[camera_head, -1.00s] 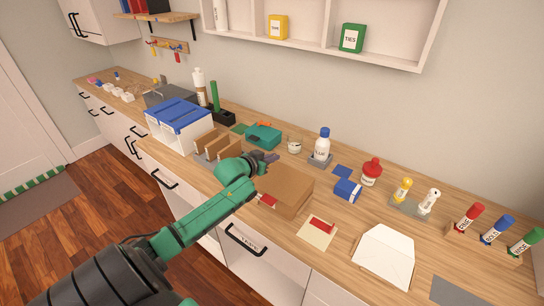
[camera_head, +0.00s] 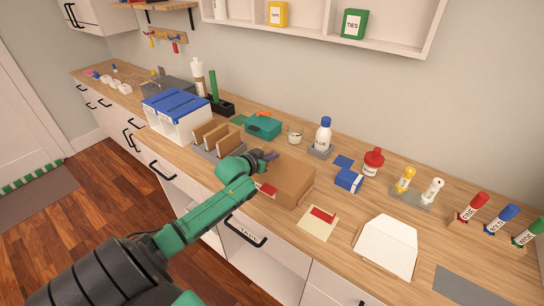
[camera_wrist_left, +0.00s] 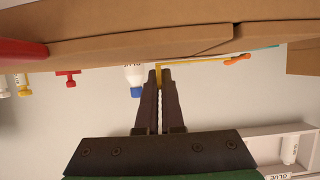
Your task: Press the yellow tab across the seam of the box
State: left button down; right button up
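The brown cardboard box (camera_head: 290,183) lies on the wooden counter, with a red patch (camera_head: 268,189) on its near left side. In the left wrist view the box (camera_wrist_left: 130,38) spans the top of the picture, with flap edges showing. My left gripper (camera_head: 270,155) is at the box's far left end, its fingers close together. In the left wrist view a small yellow piece, the tab (camera_wrist_left: 158,76), shows between the fingertips (camera_wrist_left: 159,82). Most of the tab is hidden, and I cannot tell whether it touches the box. My right gripper is not in view.
Right of the box are a cream card with a red strip (camera_head: 319,223), a blue box (camera_head: 348,180) and a white envelope (camera_head: 386,247). Behind it are a teal container (camera_head: 263,126) and a glue bottle (camera_head: 324,136). A divided holder (camera_head: 213,140) stands at left.

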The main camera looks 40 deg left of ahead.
pick_arm(q)
jog(key=shift+f, duration=0.35)
dwell(0.5)
jog(key=c, duration=0.7)
grip_release()
jog(key=shift+o, duration=0.2)
jog(key=shift+r, duration=0.1)
notch_tip(320, 180, up, 6)
jog(key=p, duration=0.6)
